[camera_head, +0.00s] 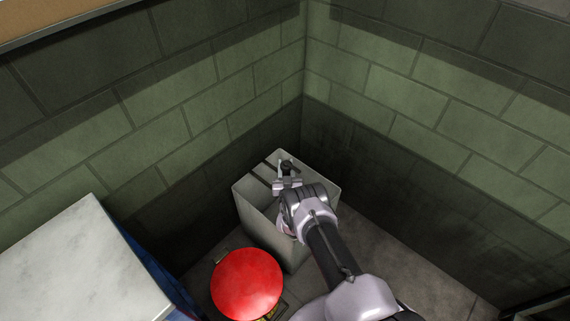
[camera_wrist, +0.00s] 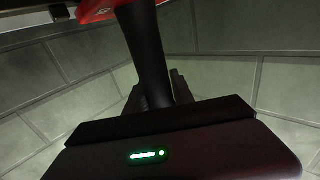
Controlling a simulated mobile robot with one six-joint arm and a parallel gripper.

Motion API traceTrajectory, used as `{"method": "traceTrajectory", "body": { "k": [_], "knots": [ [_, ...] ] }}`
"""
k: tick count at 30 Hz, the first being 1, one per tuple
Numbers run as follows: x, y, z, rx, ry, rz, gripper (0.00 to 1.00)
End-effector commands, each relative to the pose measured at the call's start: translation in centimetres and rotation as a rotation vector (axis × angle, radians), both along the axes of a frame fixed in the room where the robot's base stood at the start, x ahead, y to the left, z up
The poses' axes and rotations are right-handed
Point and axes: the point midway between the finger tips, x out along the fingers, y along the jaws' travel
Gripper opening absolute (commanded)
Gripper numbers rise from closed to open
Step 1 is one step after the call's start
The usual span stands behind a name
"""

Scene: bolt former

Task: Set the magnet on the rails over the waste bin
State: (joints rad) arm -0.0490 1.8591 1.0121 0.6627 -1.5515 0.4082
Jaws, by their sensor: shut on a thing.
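The grey waste bin (camera_head: 296,250) stands in the corner in the head view. Strips that look like the rails (camera_head: 262,177) cross the back of its open top. My gripper (camera_head: 286,177) is over these strips, shut on a small piece that I take for the magnet; its shape is unclear there. In the wrist view a red piece (camera_wrist: 98,11) with a white mark shows at the top edge, by the end of a black finger (camera_wrist: 148,50); it seems to be the magnet, mostly out of frame. I cannot tell whether it touches the rails.
A round red top (camera_head: 247,284) stands in front of the bin. A pale slab (camera_head: 80,270) with a blue side is at the left. Green block walls (camera_head: 420,100) close in behind and to the right of the bin. Bare floor (camera_head: 400,270) lies to the right.

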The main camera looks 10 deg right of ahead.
Motion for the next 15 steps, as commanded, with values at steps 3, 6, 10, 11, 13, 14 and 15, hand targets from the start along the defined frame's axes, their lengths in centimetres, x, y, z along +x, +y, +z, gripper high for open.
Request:
{"method": "traceTrajectory", "body": {
  "k": [3,6,10,11,13,14,15],
  "knots": [
    [0.07,0.01,0.14,0.0,-0.003,0.0,0.0],
    [0.07,0.01,0.14,0.0,-0.002,0.0,0.0],
    [0.07,0.01,0.14,0.0,-0.002,0.0,0.0],
    [0.07,0.01,0.14,0.0,-0.002,0.0,0.31],
    [0.07,0.0,0.13,0.0,-0.002,0.0,0.45],
    [0.06,0.0,0.13,0.0,-0.002,0.0,0.51],
    [0.06,0.0,0.12,0.0,-0.002,0.0,0.55]
  ]
}}
